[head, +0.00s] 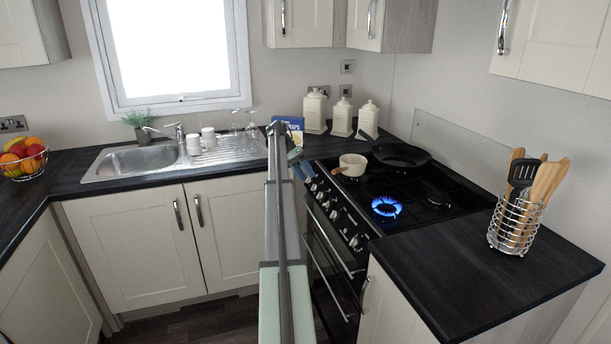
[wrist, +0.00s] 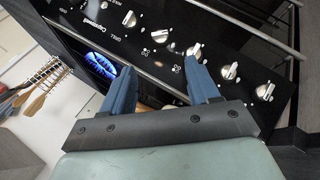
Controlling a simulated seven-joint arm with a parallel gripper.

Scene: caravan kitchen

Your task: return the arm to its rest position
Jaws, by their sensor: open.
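My arm reaches forward from the bottom middle of the head view. My gripper (head: 301,166) is in front of the cooker's knob panel, partly hidden by my own arm. In the wrist view its two blue fingers (wrist: 160,78) are apart with nothing held between them. Behind them is the black panel with a row of silver knobs (wrist: 194,52). The fingertips overlap the panel in that view; I cannot tell whether they touch it. A blue flame (head: 386,207) burns on the front burner of the hob, and it also shows in the wrist view (wrist: 101,65).
A cream saucepan (head: 352,165) and a black frying pan (head: 402,154) stand on the hob (head: 425,212). A utensil rack (head: 512,228) stands on the right counter. The sink (head: 140,160), cups and glasses are at left. The floor left of my arm looks clear.

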